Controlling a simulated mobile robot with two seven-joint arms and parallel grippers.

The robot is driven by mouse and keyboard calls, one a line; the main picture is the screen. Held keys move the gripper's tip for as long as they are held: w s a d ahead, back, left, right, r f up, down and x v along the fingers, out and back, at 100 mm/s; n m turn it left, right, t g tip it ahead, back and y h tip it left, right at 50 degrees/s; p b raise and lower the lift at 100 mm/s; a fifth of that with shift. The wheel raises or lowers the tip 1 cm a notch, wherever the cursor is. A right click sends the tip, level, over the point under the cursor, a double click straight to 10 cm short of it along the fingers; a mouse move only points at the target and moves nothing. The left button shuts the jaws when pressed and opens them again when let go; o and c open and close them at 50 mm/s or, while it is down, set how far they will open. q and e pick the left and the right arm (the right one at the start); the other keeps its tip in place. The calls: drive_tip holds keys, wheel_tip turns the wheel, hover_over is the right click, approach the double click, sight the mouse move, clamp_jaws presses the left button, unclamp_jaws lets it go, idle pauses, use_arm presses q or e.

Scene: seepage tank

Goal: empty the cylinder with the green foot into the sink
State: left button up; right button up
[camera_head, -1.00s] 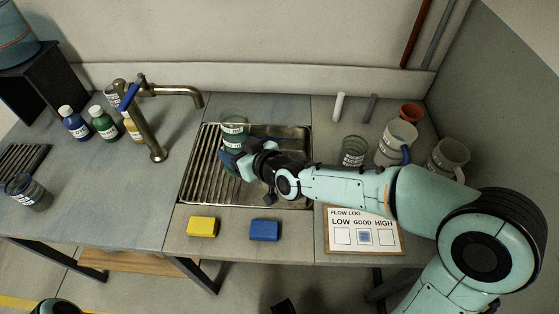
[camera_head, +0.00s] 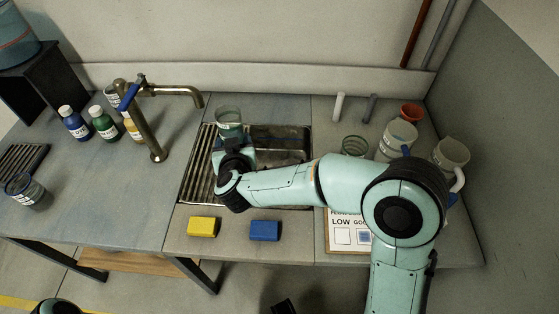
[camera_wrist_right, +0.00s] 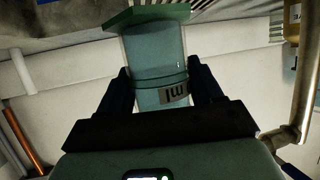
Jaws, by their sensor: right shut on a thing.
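The clear cylinder (camera_head: 228,121) is in my right gripper (camera_head: 231,146), over the back of the ribbed drainer beside the sink basin (camera_head: 285,148). In the right wrist view the cylinder (camera_wrist_right: 155,60) sits between the two fingers of my right gripper (camera_wrist_right: 160,88), which are shut on its body. Its green foot (camera_wrist_right: 150,16) is at the top of that inverted view, so the cylinder stands roughly upright, slightly tilted. It looks bluish inside; I cannot tell the liquid level.
The tap (camera_head: 150,125) stands left of the sink, its spout reaching towards it. Yellow (camera_head: 202,227) and blue (camera_head: 265,230) sponges lie in front. A glass beaker (camera_head: 355,146) and white jugs (camera_head: 397,140) stand at right, partly behind my arm.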

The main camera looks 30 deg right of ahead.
drive_tip(key=shift+s+a+f+m+h, duration=0.3)
drive_tip(key=shift+s+f+m+h, duration=0.15)
drive_tip(key=shift+f, duration=0.3)
drive_tip(key=shift+f, duration=0.1)
drive_tip(key=shift+f+m+y, duration=0.25)
drive_tip(key=shift+m+y, duration=0.2)
drive_tip(key=shift+m, duration=0.1)
drive_tip(key=shift+d+r+m+y, duration=0.2)
drive_tip(key=shift+r+m+y, duration=0.75)
drive_tip(key=shift+m, duration=0.25)
drive_tip(key=shift+d+m+t+y, duration=0.15)
drive_tip(key=shift+m+t+y, duration=0.15)
drive_tip(key=shift+m, duration=0.1)
drive_tip(key=shift+f+m+y, duration=0.2)
drive_tip(key=shift+m+y, duration=0.15)
drive_tip(key=shift+m, duration=0.25)
drive_tip(key=shift+a+t+y, duration=0.2)
drive_tip(key=shift+t+y, duration=0.1)
drive_tip(key=shift+a+m, duration=0.3)
drive_tip(key=shift+m, duration=0.5)
